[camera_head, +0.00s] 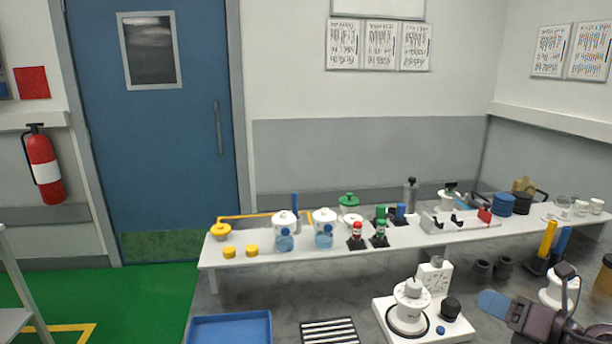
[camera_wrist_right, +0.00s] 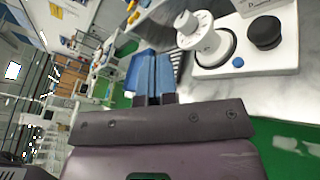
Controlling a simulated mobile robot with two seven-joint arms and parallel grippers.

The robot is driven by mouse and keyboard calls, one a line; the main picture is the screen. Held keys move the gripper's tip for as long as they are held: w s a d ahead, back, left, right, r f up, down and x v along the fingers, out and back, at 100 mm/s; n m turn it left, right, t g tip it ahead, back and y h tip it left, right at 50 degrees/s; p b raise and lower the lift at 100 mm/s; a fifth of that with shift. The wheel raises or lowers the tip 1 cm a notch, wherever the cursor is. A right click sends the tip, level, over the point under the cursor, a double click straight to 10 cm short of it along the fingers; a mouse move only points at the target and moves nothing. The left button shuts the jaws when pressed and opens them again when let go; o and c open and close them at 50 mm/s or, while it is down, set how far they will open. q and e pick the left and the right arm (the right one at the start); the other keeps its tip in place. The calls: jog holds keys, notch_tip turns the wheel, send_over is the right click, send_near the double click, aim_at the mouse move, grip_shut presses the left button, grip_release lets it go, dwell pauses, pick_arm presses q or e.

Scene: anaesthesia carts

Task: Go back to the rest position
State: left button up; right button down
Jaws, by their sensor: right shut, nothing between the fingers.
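My right gripper (camera_head: 488,299) is at the lower right of the head view, above the grey worktop. Its blue fingers are together and empty; they also show side by side in the right wrist view (camera_wrist_right: 154,66). To its left is a white device with a round dial base (camera_head: 408,310) and a black knob (camera_head: 450,308). The same device (camera_wrist_right: 205,42) shows at the top of the wrist view, to the right of the fingers, with no contact visible. My left gripper is not in view.
A long white shelf (camera_head: 330,243) behind carries jars, bottles and caps. A blue tray (camera_head: 230,329) and a striped rack (camera_head: 329,331) are at the front. Green floor is at left.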

jog(key=s+d+f+m+t+h, duration=0.1)
jog(key=s+f+m+h, duration=0.25)
jog(key=f+m, duration=0.6)
jog(key=s+d+f+m+t+h, duration=0.15)
jog(key=f+m+h, duration=0.4)
jog(key=m, duration=0.75)
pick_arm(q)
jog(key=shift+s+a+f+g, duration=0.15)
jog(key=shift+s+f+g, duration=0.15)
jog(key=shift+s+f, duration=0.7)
pick_arm(e)
jog(key=s+a+f+m+g, duration=0.2)
jog(key=s+a+f+m, duration=0.3)
jog(key=s+f, duration=0.2)
jog(key=s+a+f+m+g, duration=0.3)
jog(key=s+a+f+m, duration=0.2)
jog(key=s+f+m, duration=0.1)
notch_tip(320, 180, down, 2)
jog(key=shift+s+a+f, duration=0.15)
jog(key=shift+s+a, duration=0.15)
jog(key=shift+s, duration=0.6)
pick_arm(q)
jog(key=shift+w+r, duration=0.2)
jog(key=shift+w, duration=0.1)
pick_arm(e)
jog(key=shift+m, duration=0.25)
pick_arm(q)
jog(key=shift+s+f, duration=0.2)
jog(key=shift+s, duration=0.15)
